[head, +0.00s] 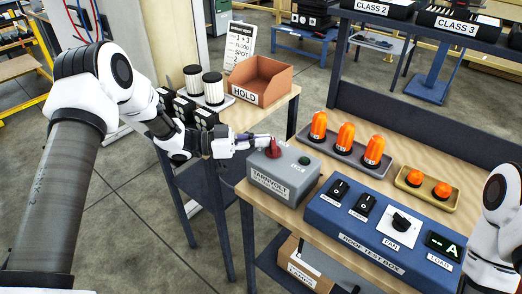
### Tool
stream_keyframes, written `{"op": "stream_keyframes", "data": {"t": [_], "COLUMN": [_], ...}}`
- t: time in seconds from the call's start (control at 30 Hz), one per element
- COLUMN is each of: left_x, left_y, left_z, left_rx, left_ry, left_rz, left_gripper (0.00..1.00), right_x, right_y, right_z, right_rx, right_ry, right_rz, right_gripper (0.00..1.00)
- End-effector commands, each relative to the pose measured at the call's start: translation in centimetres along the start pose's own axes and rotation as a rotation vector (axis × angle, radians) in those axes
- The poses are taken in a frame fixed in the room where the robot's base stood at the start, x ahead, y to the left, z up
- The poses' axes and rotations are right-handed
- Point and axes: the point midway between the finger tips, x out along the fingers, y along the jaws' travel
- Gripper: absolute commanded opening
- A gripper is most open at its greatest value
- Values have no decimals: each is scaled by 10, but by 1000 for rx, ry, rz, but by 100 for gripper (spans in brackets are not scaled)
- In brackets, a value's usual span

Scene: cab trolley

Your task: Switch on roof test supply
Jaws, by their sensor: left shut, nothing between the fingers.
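A grey supply box (283,178) labelled TARNVOLT stands at the left end of the wooden bench. It has a red knob or lever (273,152) on top and a dark green round button or lamp (304,160) to the right of it. My left gripper (266,141) is shut and empty, its tips right at the red part; I cannot tell whether they touch. The blue roof test box (355,243) is to the right, with two black rocker switches, a FAN knob (400,222) and a LOAD display (443,245) reading "--A". My right gripper is out of view.
A grey tray (338,152) with three orange beacons and a tan tray (426,200) with two smaller ones stand behind the boxes. To the left, a trolley holds white cylinders, black blocks and an orange HOLD bin (262,85). My right arm is at the right edge.

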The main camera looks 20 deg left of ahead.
Motion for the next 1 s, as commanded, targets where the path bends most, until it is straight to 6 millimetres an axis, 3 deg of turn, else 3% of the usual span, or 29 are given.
{"op": "stream_keyframes", "data": {"t": [0.3, 0.77, 0.87, 1.0], "left_x": [5, 9, 9, 9], "left_y": [-6, -9, -9, -9], "left_z": [1, -2, -11, -37], "left_rx": [4, 2, 3, 6], "left_ry": [-1, 1, 2, 2], "left_rz": [142, 134, 134, 134], "left_gripper": [0, 0, 0, 0], "right_x": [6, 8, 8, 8], "right_y": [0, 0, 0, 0], "right_z": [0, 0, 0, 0], "right_rx": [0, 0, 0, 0], "right_ry": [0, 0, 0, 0], "right_rz": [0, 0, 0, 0], "right_gripper": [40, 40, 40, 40]}}
